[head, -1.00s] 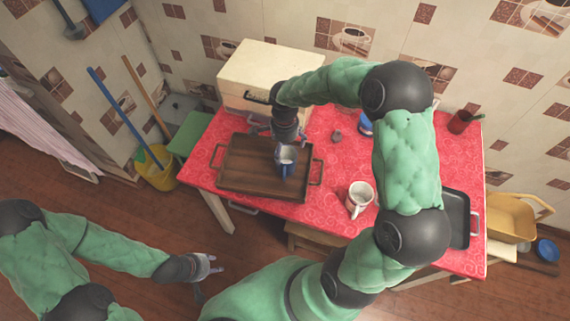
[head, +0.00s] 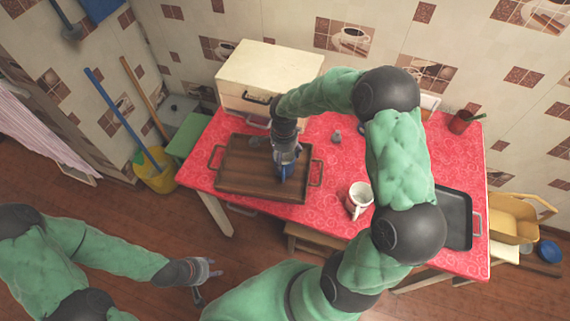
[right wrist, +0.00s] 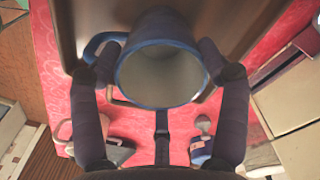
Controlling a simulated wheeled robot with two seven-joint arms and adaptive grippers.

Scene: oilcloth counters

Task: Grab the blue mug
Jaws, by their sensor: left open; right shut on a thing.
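The blue mug (right wrist: 163,70) fills the middle of the right wrist view, with its mouth facing the camera and its handle to the left. My right gripper (right wrist: 158,62) is shut on it, one finger on each side. In the head view the mug (head: 285,172) is over the brown wooden tray (head: 232,180), mostly hidden by my right gripper (head: 285,160). I cannot tell whether the mug touches the tray. My left gripper (head: 215,270) is open and empty, over the floor in front of the table.
A white mug (head: 359,198) stands right of the tray on the red table (head: 330,220). A black tray (head: 455,218) lies at the right end. A cream box (head: 262,75) stands behind the wooden tray. A small grey object (head: 336,137) sits near the table's middle.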

